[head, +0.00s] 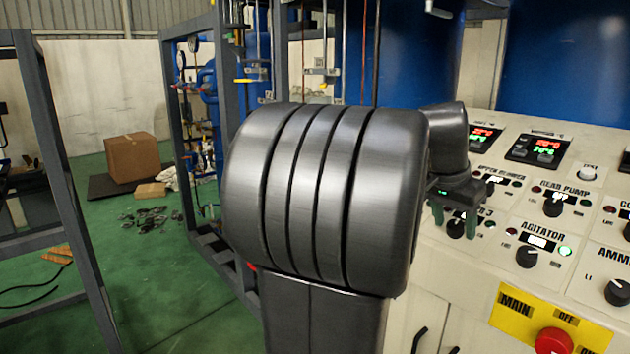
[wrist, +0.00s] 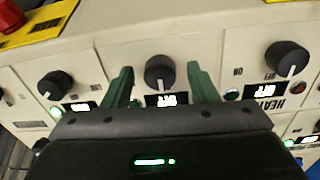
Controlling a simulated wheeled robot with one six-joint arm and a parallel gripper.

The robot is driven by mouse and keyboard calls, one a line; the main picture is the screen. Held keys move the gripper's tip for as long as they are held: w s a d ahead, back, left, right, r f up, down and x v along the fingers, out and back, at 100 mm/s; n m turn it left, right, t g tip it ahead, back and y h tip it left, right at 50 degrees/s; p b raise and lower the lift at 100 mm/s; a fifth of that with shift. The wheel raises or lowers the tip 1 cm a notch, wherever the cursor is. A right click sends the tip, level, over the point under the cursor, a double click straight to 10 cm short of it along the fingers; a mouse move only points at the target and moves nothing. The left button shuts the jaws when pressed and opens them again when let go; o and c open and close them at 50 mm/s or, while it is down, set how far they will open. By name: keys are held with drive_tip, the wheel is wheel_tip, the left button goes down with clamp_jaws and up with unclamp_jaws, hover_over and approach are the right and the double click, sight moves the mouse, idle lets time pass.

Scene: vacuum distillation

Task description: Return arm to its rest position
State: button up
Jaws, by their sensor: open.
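My arm's dark, ribbed link fills the middle of the head view, and my wrist hangs at its right. My gripper (head: 454,222) is over the left part of the control panel (head: 592,238), pointing down at it. Its two green fingers are spread apart with nothing clamped between them. In the wrist view, my gripper (wrist: 161,80) has one finger on each side of a black knob (wrist: 160,72). I cannot tell whether the fingers touch the knob or the panel. The knob's label is partly hidden in the head view.
The agitator knob (head: 527,256) and gear pump knob (head: 553,205) are to the gripper's right. A red stop button (head: 553,341) sits on a yellow plate at the panel's front.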

drive_tip(key=v, duration=0.5)
drive_tip(key=shift+r, duration=0.15)
drive_tip(key=shift+p, duration=0.3)
